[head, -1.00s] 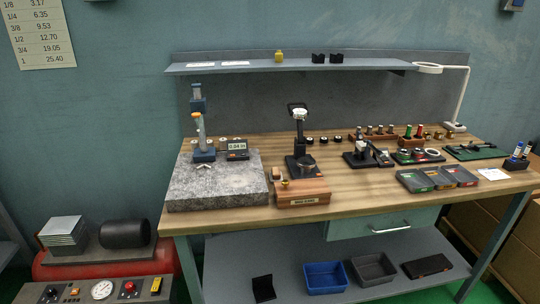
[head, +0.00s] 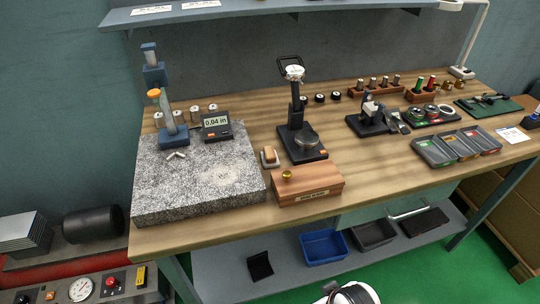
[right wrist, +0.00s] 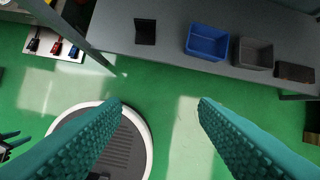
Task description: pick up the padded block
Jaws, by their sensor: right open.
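The granite plate (head: 160,205) carries a height gauge and a readout. The wooden box (head: 320,181) with a brass knob stands at the bench's front edge. The dial stand (head: 300,150) is right of the block. A blue bin (right wrist: 207,42) is on the lower shelf.

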